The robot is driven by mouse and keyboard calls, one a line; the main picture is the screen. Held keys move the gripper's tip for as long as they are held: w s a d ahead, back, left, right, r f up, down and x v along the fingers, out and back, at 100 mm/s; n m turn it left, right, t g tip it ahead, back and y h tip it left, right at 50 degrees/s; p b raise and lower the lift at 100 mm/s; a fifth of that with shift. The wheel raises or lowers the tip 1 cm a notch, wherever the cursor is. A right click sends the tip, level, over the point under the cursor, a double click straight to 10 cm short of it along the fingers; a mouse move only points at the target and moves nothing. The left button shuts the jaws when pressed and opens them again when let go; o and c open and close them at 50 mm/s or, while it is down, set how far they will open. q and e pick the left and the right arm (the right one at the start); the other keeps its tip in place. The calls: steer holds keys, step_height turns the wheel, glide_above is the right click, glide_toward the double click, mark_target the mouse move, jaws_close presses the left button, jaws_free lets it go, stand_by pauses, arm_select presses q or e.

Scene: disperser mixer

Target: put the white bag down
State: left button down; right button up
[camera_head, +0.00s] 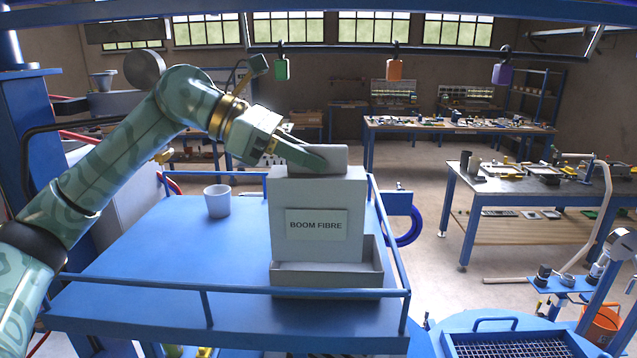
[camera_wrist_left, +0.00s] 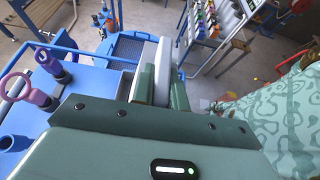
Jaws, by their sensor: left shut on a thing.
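My left gripper (camera_head: 308,158) comes in from the left and is shut on the bag. The left wrist view shows the pale bag (camera_wrist_left: 163,58) between the two green fingers of the left gripper (camera_wrist_left: 162,88). My right gripper is not in view.
Workbenches stand farther right.

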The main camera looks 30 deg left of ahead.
arm_select(q)
steer(key=w+f, duration=0.2)
steer(key=f, duration=0.1)
steer(key=shift+w+d+p, duration=0.1)
steer(key=shift+w+p, duration=0.2)
steer(key=shift+p, duration=0.1)
steer(key=f, duration=0.1)
steer(key=f+p, duration=0.1)
steer(key=f, duration=0.1)
steer(key=shift+w+f, duration=0.2)
steer(key=shift+f, duration=0.2)
steer(key=c, duration=1.4)
jaws_free()
steer(key=shift+f, duration=0.1)
steer(key=shift+r, duration=0.25)
steer(key=b+v, duration=0.2)
steer(key=v, duration=1)
steer(key=shift+b, duration=0.35)
